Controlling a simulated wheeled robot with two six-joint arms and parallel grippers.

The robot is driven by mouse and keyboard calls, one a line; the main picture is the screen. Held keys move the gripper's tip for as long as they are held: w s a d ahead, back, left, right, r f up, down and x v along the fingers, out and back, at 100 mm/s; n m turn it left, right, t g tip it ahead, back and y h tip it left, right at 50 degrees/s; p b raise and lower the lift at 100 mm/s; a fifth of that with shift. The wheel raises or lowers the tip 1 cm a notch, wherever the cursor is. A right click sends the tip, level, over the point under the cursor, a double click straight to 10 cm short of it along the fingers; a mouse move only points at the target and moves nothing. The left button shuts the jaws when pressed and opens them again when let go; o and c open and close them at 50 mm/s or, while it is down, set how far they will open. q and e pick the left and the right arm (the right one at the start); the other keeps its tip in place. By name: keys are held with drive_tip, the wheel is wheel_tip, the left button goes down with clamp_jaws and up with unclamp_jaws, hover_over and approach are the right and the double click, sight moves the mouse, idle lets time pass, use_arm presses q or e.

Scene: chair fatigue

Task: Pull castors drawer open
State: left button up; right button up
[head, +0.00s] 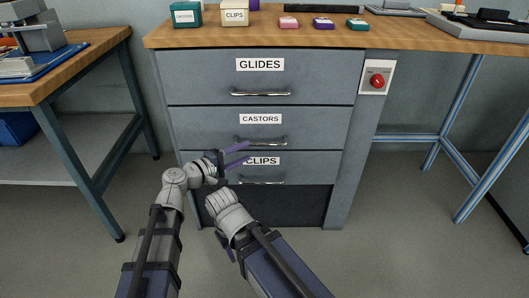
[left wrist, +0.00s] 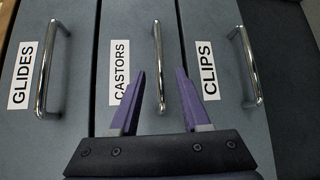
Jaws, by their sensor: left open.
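The castors drawer (head: 205,128) is the middle one of the three drawers in the grey cabinet. Its front looks flush with the others, so it appears closed. Its chrome bar handle (head: 260,142) also shows in the left wrist view (left wrist: 160,60), running between the two finger lines. My left gripper (head: 247,153) is open and empty, its purple fingers in front of the lower edge of the castors drawer. In the left wrist view the fingertips (left wrist: 160,72) lie on either side of the handle; I cannot tell whether they reach around it. My right gripper's fingers do not show.
The glides drawer (head: 210,78) is above and the clips drawer (head: 310,168) below, each with a chrome handle. A red button (head: 377,81) is on the cabinet's right. A wooden worktop (head: 400,39) with small boxes overhangs. My right arm is close beside the left one.

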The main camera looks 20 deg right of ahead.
sight(258, 145)
use_arm(q)
drive_tip(key=shift+w+d, duration=0.1)
drive_tip(key=shift+d, duration=0.05)
drive_tip(key=b+x, duration=0.1)
drive_tip(key=x, duration=0.6)
drive_tip(key=shift+w+d, duration=0.15)
drive_tip(key=shift+d, duration=0.1)
drive_tip(key=shift+c, duration=0.4)
clamp_jaws()
idle(0.9)
